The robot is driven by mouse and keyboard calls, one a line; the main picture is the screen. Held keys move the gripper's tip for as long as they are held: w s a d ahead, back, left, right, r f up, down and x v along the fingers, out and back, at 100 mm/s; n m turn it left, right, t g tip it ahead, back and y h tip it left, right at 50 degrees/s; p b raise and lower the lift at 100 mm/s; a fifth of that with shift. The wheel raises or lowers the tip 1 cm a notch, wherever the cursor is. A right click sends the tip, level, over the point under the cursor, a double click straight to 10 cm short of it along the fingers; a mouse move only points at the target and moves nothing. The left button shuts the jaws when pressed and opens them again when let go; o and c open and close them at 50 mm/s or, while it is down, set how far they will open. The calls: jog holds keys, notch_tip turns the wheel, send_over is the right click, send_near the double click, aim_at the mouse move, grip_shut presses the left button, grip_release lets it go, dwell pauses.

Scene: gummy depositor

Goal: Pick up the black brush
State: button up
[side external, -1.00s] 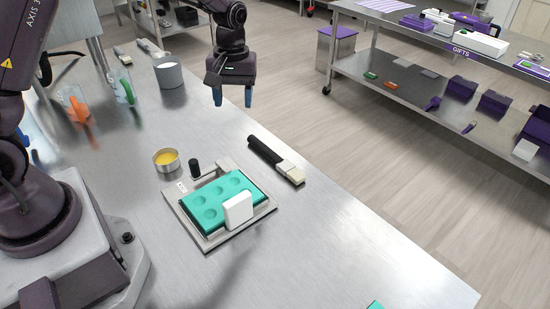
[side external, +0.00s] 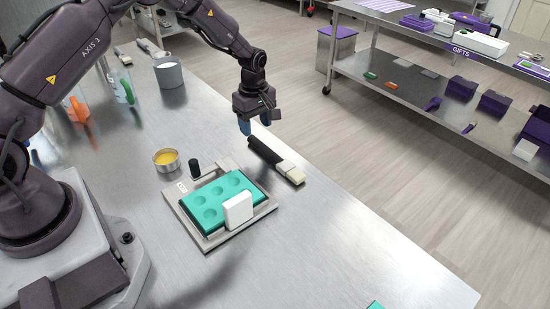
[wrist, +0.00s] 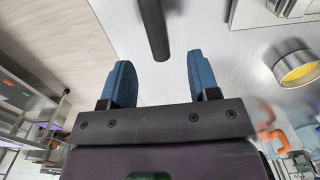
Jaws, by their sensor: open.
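The black brush (side external: 266,153) lies on the metal table near its right edge, with its black handle toward the back and its pale bristle end (side external: 290,172) toward the front. My gripper (side external: 257,128) is open, just above and behind the handle end. In the wrist view the brush handle (wrist: 153,25) shows at the top, in line with the gap between the two blue fingertips (wrist: 158,72). The fingers are apart and empty. The bristle end is out of the wrist view.
A teal mold (side external: 222,200) with a white block (side external: 238,209) sits on a metal plate (side external: 207,243) in front of the brush. A tin with yellow contents (side external: 166,160) stands to the left; it also shows in the wrist view (wrist: 296,68). A grey cup (side external: 169,75) stands farther back.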

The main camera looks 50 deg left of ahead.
aim_at(257, 141)
notch_tip(257, 141, down, 6)
jog(key=shift+w+r, duration=0.1)
jog(key=shift+w, duration=0.05)
dwell(0.3)
jog(key=c, duration=1)
